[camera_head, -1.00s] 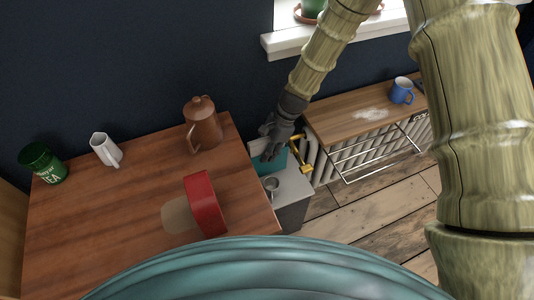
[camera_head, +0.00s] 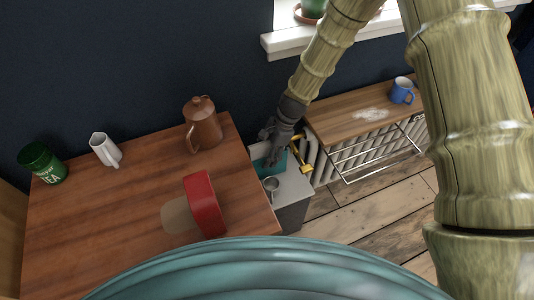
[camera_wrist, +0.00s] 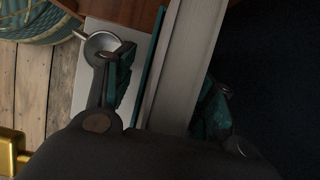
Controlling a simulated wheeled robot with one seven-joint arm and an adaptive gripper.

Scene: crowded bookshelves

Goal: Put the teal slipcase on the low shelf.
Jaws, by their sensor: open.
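The teal slipcase (camera_head: 268,168) stands upright on the low pale shelf (camera_head: 294,187), in the gap between the wooden table and the radiator. A pale upright panel (camera_head: 259,149) is just behind it. My gripper (camera_head: 271,143) is above the slipcase, fingers pointing down. In the wrist view my gripper (camera_wrist: 168,92) is open, with one teal-padded finger on each side. The thin teal edge of the slipcase (camera_wrist: 152,65) and a broad pale slab (camera_wrist: 187,60) lie between the fingers. I cannot tell whether either finger touches them.
A small metal cup (camera_head: 271,184) stands on the low shelf close to the slipcase, and near one finger in the wrist view (camera_wrist: 101,45). A brass valve (camera_head: 301,153) is at the right. The table (camera_head: 110,225) holds a brown pot (camera_head: 203,126) nearby.

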